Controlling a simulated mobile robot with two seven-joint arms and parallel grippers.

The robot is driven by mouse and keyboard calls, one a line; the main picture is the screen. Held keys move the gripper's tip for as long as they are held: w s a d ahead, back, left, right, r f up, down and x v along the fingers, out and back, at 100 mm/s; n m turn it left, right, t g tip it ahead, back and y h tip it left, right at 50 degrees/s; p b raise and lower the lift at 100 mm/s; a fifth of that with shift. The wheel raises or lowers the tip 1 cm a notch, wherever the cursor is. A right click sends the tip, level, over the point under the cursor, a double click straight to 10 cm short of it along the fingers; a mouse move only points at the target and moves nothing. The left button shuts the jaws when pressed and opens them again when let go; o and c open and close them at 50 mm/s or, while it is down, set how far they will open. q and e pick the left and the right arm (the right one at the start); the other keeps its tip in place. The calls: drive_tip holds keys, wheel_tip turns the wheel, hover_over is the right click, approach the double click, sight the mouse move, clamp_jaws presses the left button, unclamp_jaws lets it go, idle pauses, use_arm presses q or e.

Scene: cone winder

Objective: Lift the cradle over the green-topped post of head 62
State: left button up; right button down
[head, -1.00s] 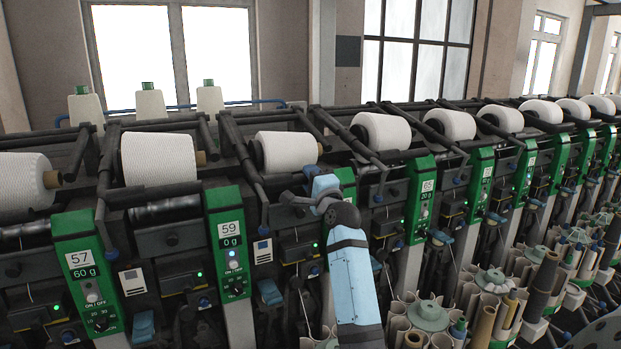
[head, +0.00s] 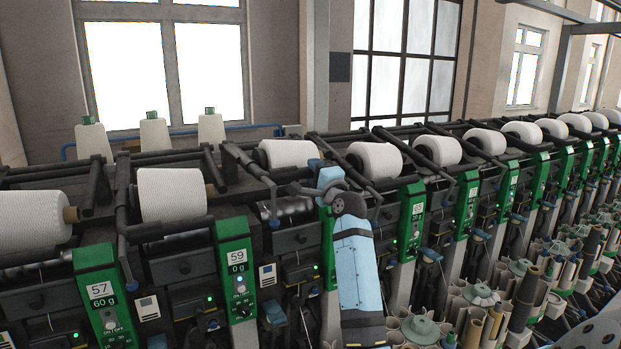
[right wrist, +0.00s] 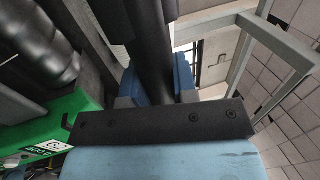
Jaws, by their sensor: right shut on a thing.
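My right gripper (head: 322,180) is shut on a dark bar, just right of a white yarn cone (head: 292,153). In the right wrist view, its blue fingers (right wrist: 157,82) stand on both sides of the dark bar (right wrist: 152,55), which appears to be part of the cradle. The green-topped post (head: 328,240) between heads 59 and 65 is partly covered by my right arm, and its number is hidden in the head view. A green panel with a white label (right wrist: 48,147) shows at the lower left of the wrist view. My left gripper is out of view.
Head 59's green panel (head: 235,262) is left of my arm; another green panel (head: 411,215) is close on the right. Neighbouring dark cradle arms (head: 350,165) and a yarn cone (head: 375,160) crowd the right side. Bobbin magazines (head: 420,328) stand lower right. Above the machine is free room.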

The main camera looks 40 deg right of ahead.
drive_tip(key=shift+f, duration=0.15)
drive_tip(key=c, duration=0.9)
unclamp_jaws()
drive_tip(key=b+v, duration=0.3)
drive_tip(key=v, duration=1.1)
drive_tip(key=shift+b, duration=0.35)
drive_tip(key=shift+w, duration=0.1)
